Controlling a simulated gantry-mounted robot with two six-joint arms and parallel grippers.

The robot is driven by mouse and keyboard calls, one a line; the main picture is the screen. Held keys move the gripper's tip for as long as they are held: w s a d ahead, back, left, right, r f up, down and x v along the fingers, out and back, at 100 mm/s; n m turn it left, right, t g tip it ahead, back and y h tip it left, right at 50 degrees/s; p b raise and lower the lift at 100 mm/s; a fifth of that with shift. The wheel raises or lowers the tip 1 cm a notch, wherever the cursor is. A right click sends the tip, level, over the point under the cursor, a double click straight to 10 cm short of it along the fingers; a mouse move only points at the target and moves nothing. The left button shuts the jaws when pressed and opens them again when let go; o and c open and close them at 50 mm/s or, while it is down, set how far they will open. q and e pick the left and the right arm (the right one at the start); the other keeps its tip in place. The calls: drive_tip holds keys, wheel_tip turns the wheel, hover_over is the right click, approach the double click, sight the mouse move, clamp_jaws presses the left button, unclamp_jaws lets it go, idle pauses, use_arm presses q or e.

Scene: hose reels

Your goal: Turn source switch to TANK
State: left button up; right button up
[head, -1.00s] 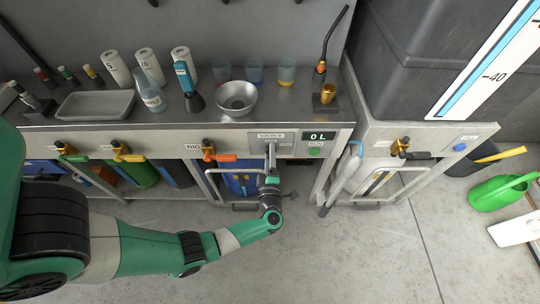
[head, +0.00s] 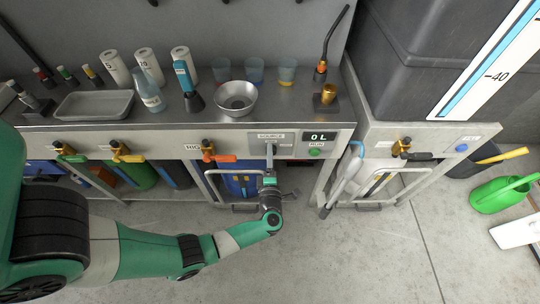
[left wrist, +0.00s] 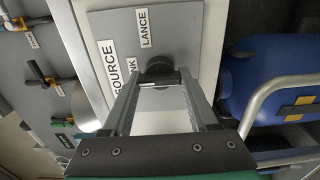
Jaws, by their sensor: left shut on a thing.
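The source switch panel (head: 284,136) is a grey plate on the front of the steel counter, left of the display reading 0 L. In the left wrist view, the panel (left wrist: 190,30) shows SOURCE, LANCE and a partly hidden label ending in NK. The black switch knob (left wrist: 160,66) sits between the fingertips. My left gripper (head: 271,150) reaches up to the panel from below and is shut on the knob; it also shows in the left wrist view (left wrist: 160,78). The knob's pointing direction cannot be made out. My right gripper is not in view.
A green button (head: 314,152) lies right of the panel below the display. An orange-handled valve (head: 218,156) is to its left. A metal bowl (head: 236,98) stands on the counter above. A white-and-blue lance (head: 343,178) hangs at the right. The floor in front is clear.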

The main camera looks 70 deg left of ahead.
use_arm(q)
drive_tip(key=o, duration=1.4)
drive_tip(key=shift+c, duration=0.2)
drive_tip(key=p+v, duration=0.3)
drive_tip(key=v, duration=0.8)
drive_tip(key=shift+d, duration=0.3)
